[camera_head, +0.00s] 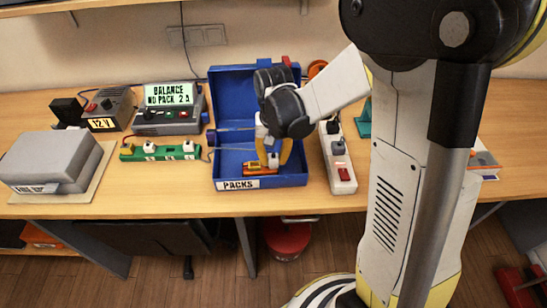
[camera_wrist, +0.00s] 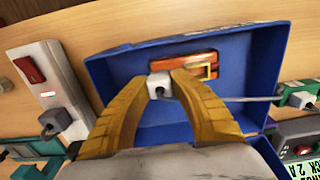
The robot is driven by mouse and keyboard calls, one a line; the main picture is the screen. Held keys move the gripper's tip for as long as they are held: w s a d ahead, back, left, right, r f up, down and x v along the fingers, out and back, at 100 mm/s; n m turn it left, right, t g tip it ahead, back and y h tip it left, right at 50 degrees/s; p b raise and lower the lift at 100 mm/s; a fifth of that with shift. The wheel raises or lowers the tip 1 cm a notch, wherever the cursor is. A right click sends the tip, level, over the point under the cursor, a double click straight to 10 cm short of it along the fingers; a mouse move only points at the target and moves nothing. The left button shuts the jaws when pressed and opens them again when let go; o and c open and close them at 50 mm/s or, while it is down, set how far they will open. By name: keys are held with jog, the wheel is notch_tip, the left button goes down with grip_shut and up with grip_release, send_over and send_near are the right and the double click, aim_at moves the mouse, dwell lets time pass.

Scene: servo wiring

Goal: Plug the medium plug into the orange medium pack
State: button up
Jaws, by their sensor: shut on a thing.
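An orange pack (camera_head: 257,169) lies in the blue box labelled PACKS (camera_head: 290,181), near its front wall. In the wrist view the orange pack (camera_wrist: 203,70) lies along the box wall, just past my fingertips. My gripper (camera_head: 273,153) reaches down into the box. Its yellow fingers are shut on a white plug (camera_wrist: 158,84), with a grey cable running to the right in the wrist view. The plug (camera_head: 273,160) is close against the pack. My fingers partly cover both, so I cannot tell whether the plug is seated in it.
A green strip with white plugs (camera_head: 160,152) lies left of the box. A white power strip (camera_head: 340,165) stands close on the right. A balancer with a lit screen (camera_head: 170,95), a 12V supply (camera_head: 110,105) and a grey case (camera_head: 50,160) are further left.

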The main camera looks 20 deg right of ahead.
aim_at(274, 156)
jog(key=o, duration=1)
jog(key=shift+c, duration=0.2)
notch_tip(274, 156, up, 12)
jog(key=s+r+n+t+b, duration=0.1)
jog(key=s+r+n+t, duration=0.1)
jog(key=s+t, duration=0.5)
jog(key=s+n, duration=0.1)
jog(key=s, duration=0.4)
jog(key=shift+s+r, duration=0.2)
jog(key=shift+s, duration=0.2)
